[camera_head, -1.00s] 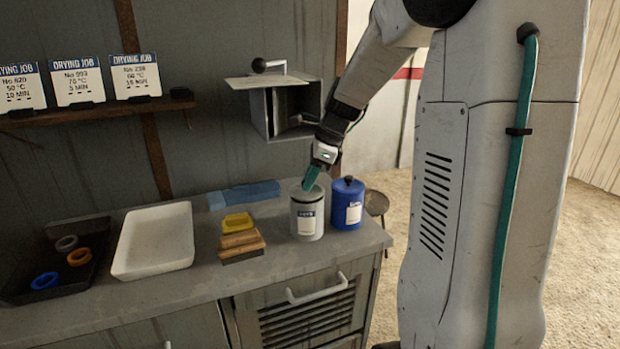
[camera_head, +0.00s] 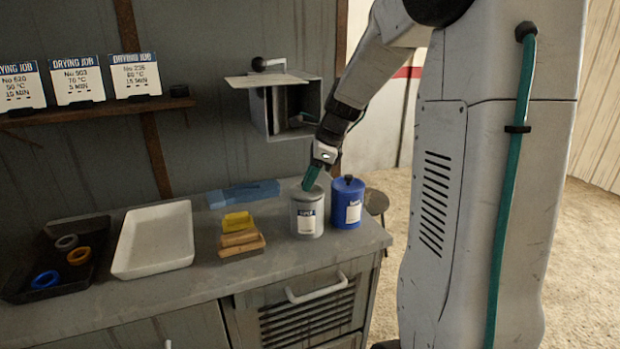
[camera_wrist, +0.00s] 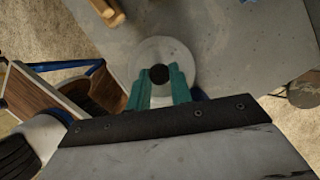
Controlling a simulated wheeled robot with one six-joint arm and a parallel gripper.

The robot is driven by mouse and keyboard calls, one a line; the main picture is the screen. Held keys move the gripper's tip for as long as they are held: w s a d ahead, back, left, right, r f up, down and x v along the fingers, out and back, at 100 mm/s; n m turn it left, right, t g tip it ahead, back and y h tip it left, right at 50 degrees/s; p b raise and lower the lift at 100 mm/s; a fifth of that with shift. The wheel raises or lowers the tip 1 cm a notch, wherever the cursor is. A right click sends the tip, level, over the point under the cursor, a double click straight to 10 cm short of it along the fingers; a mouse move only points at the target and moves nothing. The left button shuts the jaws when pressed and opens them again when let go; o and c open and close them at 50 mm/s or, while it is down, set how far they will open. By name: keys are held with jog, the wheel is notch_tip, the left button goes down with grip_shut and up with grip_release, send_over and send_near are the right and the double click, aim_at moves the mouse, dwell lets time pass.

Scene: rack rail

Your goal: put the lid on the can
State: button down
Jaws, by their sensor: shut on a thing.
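The grey can (camera_head: 306,218) with a white label stands upright near the right end of the worktop. The round grey lid (camera_wrist: 150,52) has a dark knob (camera_wrist: 159,74) at its centre and covers the can's mouth. In the head view the lid rests on the can's top, with no clear gap between them. My gripper (camera_head: 308,186) points down at the lid from above. In the wrist view its teal fingers (camera_wrist: 160,82) are shut on the knob. The can's body is hidden under the lid in that view.
A blue can (camera_head: 346,205) with its own black-knobbed lid stands close on the right. Yellow and brown blocks (camera_head: 240,240) lie to the left, with a blue cloth (camera_head: 243,193) behind. A white tray (camera_head: 153,240) and a black tray (camera_head: 20,288) with rings are further left.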

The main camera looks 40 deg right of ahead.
jog(key=c, duration=0.7)
grip_release()
jog(key=shift+r, duration=0.1)
jog(key=shift+r, duration=3.4)
grip_shut()
jog(key=shift+f, duration=0.35)
